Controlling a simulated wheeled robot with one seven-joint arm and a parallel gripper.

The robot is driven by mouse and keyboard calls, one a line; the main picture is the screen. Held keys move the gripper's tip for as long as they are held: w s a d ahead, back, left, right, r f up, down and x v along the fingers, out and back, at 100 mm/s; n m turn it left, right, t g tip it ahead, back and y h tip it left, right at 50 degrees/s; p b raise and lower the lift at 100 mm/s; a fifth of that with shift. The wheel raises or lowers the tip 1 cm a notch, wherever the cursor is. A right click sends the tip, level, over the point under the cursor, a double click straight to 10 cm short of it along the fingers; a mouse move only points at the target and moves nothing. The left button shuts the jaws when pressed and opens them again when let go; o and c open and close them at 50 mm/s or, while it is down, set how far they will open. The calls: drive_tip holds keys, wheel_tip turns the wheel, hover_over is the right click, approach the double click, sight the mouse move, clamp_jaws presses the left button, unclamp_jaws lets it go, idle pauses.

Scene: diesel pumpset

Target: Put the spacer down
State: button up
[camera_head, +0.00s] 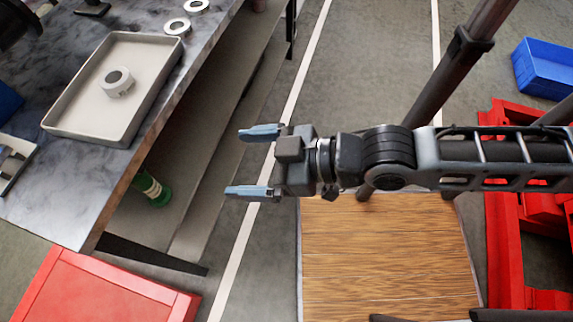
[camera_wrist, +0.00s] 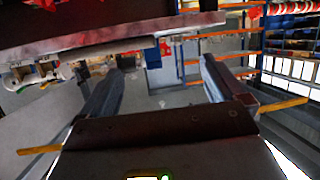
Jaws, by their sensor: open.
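A pale grey spacer-like collar (camera_head: 117,83) with a dark hole sits upright in the shallow light tray (camera_head: 70,134) on the table. Two flatter rings, a nearer one (camera_head: 177,27) and a farther one (camera_head: 196,6), lie on the table beyond the tray. I cannot tell for certain which of these the task calls the spacer. My gripper (camera_head: 236,162) is open with nothing between its blue-grey fingers. It hangs beyond the table's right edge, apart from the tray and rings. Its open fingers also show in the wrist view (camera_wrist: 167,66).
The marbled table (camera_head: 60,205) fills the left. A green bottle-like thing (camera_head: 153,190) is below it. A red box (camera_head: 105,290) stands at the front left, a wooden board (camera_head: 385,260) below my arm, red crates (camera_head: 505,230) and a blue bin (camera_head: 545,70) at the right.

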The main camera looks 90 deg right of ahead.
drive_tip(key=s+a+r+n+y, duration=0.1)
drive_tip(key=s+a+r+y, duration=0.1)
drive_tip(key=s+a+r, duration=0.1)
drive_tip(key=s+r, duration=0.1)
drive_tip(key=s, duration=0.1)
drive_tip(key=shift+s+a+r+t, duration=0.2)
drive_tip(key=shift+s+a+t, duration=0.15)
drive_tip(key=shift+s+t, duration=0.05)
idle(0.8)
